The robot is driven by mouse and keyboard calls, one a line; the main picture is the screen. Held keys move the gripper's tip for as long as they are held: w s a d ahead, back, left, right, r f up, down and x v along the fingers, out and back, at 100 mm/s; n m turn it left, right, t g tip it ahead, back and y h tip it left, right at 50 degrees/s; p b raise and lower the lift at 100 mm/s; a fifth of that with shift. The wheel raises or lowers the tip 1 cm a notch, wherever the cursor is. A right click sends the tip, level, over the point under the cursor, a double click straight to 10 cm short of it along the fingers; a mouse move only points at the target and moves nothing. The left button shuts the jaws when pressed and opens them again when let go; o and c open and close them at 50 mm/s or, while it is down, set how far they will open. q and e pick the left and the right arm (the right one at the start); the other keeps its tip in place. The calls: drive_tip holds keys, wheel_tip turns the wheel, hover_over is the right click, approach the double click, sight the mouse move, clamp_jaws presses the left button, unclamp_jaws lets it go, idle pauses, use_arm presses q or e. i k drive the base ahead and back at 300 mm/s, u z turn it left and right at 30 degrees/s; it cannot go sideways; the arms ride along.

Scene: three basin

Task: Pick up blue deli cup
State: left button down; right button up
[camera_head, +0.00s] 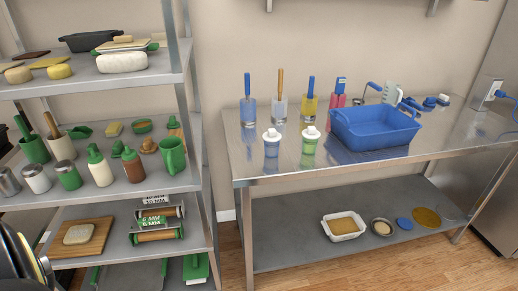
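A small cup with blue contents or tint and a white lid (271,150) stands upright near the front left of the metal table (300,172); it looks like the blue deli cup. A similar cup with a green body and white lid (309,150) stands just to its right, apart from it. Behind them, a clear container with a blue handle in it (248,108) stands at the back left of the table. Neither of my grippers shows in the head view.
A blue basin (372,130) stands right of the cups. Tall containers (279,108) and a pink bottle (338,92) stand behind. A loaded metal shelf rack (125,75) stands left of the table. The table's front left corner is clear.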

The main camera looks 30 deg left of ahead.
sight(271, 150)
drive_tip(key=u, duration=0.9)
drive_tip(key=i, duration=0.85)
drive_tip(key=u, duration=0.6)
